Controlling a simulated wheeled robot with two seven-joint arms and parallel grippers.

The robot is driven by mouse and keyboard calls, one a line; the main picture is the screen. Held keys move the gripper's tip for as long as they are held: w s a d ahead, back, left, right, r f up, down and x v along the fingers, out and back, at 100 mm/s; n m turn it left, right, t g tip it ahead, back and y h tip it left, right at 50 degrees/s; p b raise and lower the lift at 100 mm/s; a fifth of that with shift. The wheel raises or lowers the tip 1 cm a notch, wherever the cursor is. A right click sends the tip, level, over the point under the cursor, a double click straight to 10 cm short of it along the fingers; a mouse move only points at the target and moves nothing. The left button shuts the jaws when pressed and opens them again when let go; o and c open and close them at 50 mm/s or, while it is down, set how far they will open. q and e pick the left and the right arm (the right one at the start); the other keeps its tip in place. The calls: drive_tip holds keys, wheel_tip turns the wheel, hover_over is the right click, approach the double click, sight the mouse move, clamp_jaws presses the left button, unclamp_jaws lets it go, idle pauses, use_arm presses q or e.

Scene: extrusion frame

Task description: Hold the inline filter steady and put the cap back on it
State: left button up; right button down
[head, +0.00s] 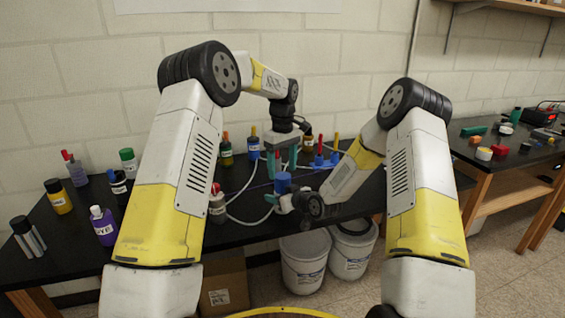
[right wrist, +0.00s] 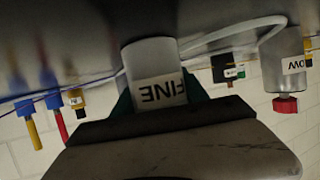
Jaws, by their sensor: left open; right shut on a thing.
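The inline filter (right wrist: 152,58) is a pale cylinder with a label reading FINE, upside down in the right wrist view. My right gripper (head: 290,203) is shut on it low over the black table; its teal fingers lie on both sides of the label. The blue cap (head: 283,184) shows in the head view directly above my right gripper, at the filter's top. Whether it is fully seated I cannot tell. My left gripper (head: 285,170) is open, pointing down, with its teal fingertips just above or beside the cap. The right wrist view hides the cap.
A grey bottle with a red cap (head: 217,206) stands left of the filter; it also shows in the right wrist view (right wrist: 283,70). White tubing (head: 240,190) runs nearby. Blue holders with red and yellow tools (head: 320,158) stand to the right. Several bottles crowd the table's left side.

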sight(283, 175)
use_arm(q)
wheel_tip(283, 175, down, 6)
idle(0.4)
drive_tip(key=c, duration=1.5)
drive_tip(key=m, duration=0.7)
drive_tip(key=o, duration=1.6)
